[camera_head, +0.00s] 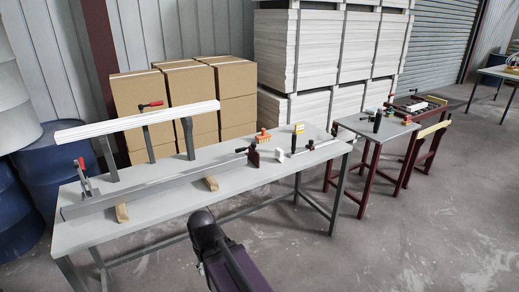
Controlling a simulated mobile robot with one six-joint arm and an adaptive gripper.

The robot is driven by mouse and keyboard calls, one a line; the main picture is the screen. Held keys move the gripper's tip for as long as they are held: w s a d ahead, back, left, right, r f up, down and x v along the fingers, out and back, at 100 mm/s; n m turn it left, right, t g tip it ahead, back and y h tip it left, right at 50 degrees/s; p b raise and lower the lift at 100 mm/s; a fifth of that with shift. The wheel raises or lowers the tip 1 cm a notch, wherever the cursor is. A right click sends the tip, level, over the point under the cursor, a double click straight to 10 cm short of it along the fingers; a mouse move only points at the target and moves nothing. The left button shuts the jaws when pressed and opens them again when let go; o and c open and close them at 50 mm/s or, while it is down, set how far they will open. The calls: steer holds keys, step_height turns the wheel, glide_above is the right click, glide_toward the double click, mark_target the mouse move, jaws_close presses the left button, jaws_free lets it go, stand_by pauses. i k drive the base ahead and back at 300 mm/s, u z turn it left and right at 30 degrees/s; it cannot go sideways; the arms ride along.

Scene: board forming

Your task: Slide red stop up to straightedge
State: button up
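A dark red block (253,157) with a black knob, which looks like the red stop, stands on the grey workbench (150,215) right of its middle. A long grey metal bar (150,190), which looks like the straightedge, runs along the bench and rests near two wooden blocks (122,212). Its right end comes close to the red block; I cannot tell whether they touch. My dark arm shows at the bottom centre, in front of the bench. My gripper cannot be made out in this view.
A white board (140,122) sits raised on uprights at the back left, with red-handled clamps nearby. A white block (280,154), an orange item (263,136) and a yellow item (298,128) are near the red block. A smaller table (372,128) stands right.

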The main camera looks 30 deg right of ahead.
mark_target(254, 157)
steer(key=k, duration=0.9)
steer(key=z, duration=0.25)
steer(key=i, duration=0.45)
steer(key=z, duration=0.65)
steer(key=i, duration=1.8)
steer(key=u, duration=0.3)
